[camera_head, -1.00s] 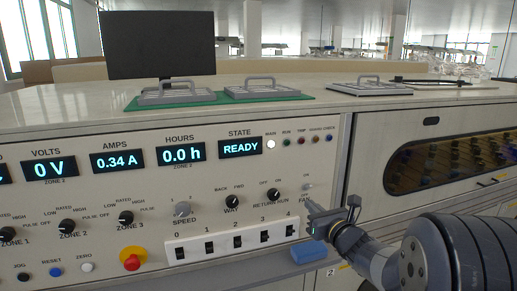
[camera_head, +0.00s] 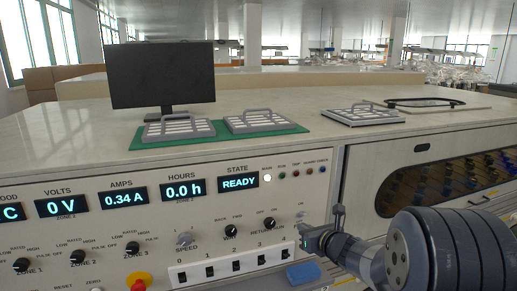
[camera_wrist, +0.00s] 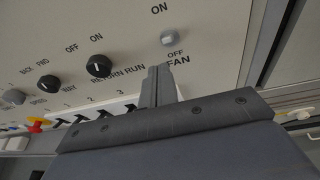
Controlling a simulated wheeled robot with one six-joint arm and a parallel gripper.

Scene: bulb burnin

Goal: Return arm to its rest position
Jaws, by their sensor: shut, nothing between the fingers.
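My gripper (camera_head: 303,228) is in front of the right end of the control panel (camera_head: 120,236), just below the FAN switch. In the wrist view its closed fingers (camera_wrist: 158,84) point at the panel, with the FAN toggle (camera_wrist: 168,38) just beyond and above their tips. The fingers are together and hold nothing. Whether the tips touch the panel is not clear. My arm reaches in from the lower right of the head view. The STATE display (camera_head: 239,183) reads READY, HOURS reads 0.0 h, AMPS 0.34 A and VOLTS 0 V.
The RETURN RUN knob (camera_wrist: 99,66) is left of the fingers. A blue block (camera_head: 303,273) is below my gripper. A red emergency button (camera_head: 139,282) is at lower left. Bulb trays (camera_head: 262,121) and a monitor (camera_head: 160,75) stand on the bench top. A windowed cabinet is at right.

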